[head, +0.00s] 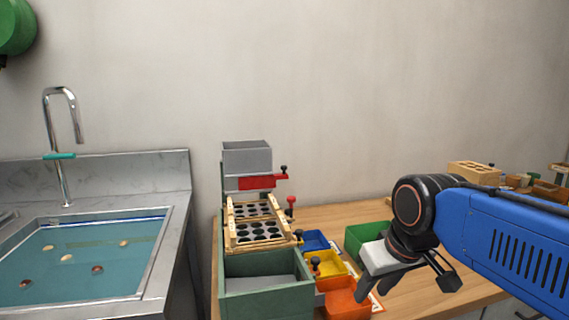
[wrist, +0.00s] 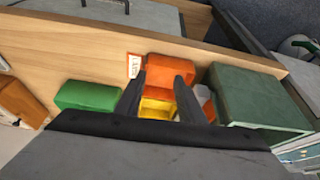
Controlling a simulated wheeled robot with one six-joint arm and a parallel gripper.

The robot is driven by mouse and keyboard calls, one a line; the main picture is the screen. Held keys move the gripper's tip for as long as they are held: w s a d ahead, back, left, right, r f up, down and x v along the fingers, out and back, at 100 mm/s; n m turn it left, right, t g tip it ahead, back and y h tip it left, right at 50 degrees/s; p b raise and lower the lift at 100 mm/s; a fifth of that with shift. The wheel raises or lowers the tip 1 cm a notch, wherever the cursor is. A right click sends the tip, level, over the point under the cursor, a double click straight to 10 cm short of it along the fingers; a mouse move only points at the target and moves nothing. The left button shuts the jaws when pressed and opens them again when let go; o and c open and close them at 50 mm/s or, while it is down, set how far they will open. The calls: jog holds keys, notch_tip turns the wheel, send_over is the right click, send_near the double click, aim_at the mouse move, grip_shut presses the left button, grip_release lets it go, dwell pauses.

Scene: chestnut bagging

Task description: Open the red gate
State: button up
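The red gate (head: 257,182) is a flat red plate at the front of the grey hopper (head: 247,158), with a dark knob (head: 284,170) at its right end. It sits across the hopper's lower part and looks closed. My gripper (head: 412,285) hangs well to the right of the gate and lower, over the wooden table. In the wrist view my gripper (wrist: 158,92) has its two dark fingers apart with nothing held between them. The gate is not in the wrist view.
Below the hopper are a wooden-railed rack with holes (head: 259,230) and a dark green box (head: 267,300). Blue (head: 314,241), yellow (head: 328,264), orange (head: 343,299) and green (head: 362,238) bins stand beside it. A red knob (head: 291,201) rises right of the rack. A sink (head: 150,285) is left.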

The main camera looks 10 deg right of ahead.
jog(key=w+a+r+n+y, duration=0.1)
jog(key=w+r+n, duration=0.1)
jog(key=w+r, duration=0.75)
jog(key=w+a+r+n, duration=0.2)
jog(key=w+r, duration=0.6)
jog(key=r, duration=0.3)
jog(key=n+g+y, duration=0.1)
jog(key=n+y, duration=0.1)
jog(key=n, duration=0.2)
send_near(287, 174)
jog(key=shift+g, duration=0.3)
jog(key=a+f, duration=0.1)
jog(key=w+a+f, duration=0.2)
jog(key=f, duration=0.1)
jog(key=shift+w+f, duration=0.1)
jog(key=shift+w, duration=0.15)
grip_shut()
